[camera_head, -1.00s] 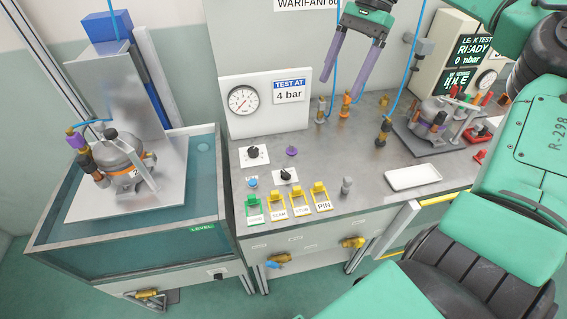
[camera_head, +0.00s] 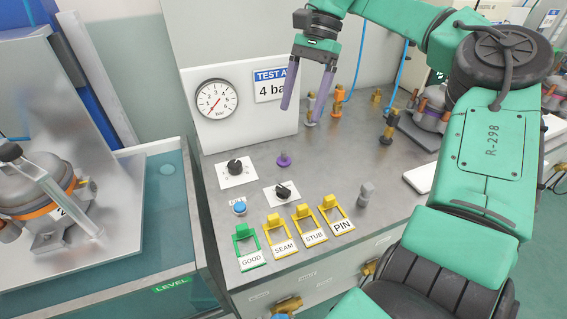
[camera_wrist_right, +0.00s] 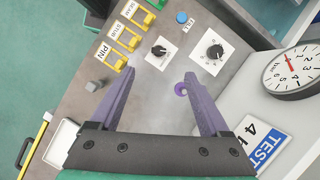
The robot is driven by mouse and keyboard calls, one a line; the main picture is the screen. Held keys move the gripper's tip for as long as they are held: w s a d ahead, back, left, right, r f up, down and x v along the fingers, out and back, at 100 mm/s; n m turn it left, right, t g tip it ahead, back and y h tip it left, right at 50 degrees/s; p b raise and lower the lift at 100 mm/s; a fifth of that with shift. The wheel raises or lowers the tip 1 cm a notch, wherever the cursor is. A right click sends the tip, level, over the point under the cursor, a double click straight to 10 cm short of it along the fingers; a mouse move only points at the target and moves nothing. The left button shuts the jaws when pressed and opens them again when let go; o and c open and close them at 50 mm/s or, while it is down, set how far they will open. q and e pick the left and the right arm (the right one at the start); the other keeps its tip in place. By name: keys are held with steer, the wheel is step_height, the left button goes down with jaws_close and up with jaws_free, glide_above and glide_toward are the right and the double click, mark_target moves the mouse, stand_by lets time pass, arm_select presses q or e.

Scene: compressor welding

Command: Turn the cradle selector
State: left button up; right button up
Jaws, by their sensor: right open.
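Two black selector knobs on white dial plates are on the grey bench top; their labels are too small to read, so I cannot tell which is the cradle selector. The rear knob (camera_head: 235,168) is below the gauge; it also shows in the right wrist view (camera_wrist_right: 214,52). The front knob (camera_head: 283,191) is nearer the coloured tags and shows in the right wrist view (camera_wrist_right: 160,48). My right gripper (camera_head: 301,114) is open and empty, its purple fingers pointing down above and behind the knobs. In the right wrist view, the fingertips (camera_wrist_right: 160,75) touch neither knob. My left gripper is out of view.
A purple knob (camera_head: 283,160) stands beside the rear dial. A blue button (camera_head: 239,207), a grey post (camera_head: 366,194) and a green GOOD tag (camera_head: 250,261) are nearby, with yellow tags. The gauge (camera_head: 217,99) is on the panel behind. A water tank (camera_head: 166,247) is at left.

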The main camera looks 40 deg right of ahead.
steer(key=b, duration=0.4)
glide_toward(283, 188)
steer(key=x, duration=0.8)
steer(key=shift+s+a+f, duration=0.1)
steer(key=shift+f, duration=0.1)
jaws_close()
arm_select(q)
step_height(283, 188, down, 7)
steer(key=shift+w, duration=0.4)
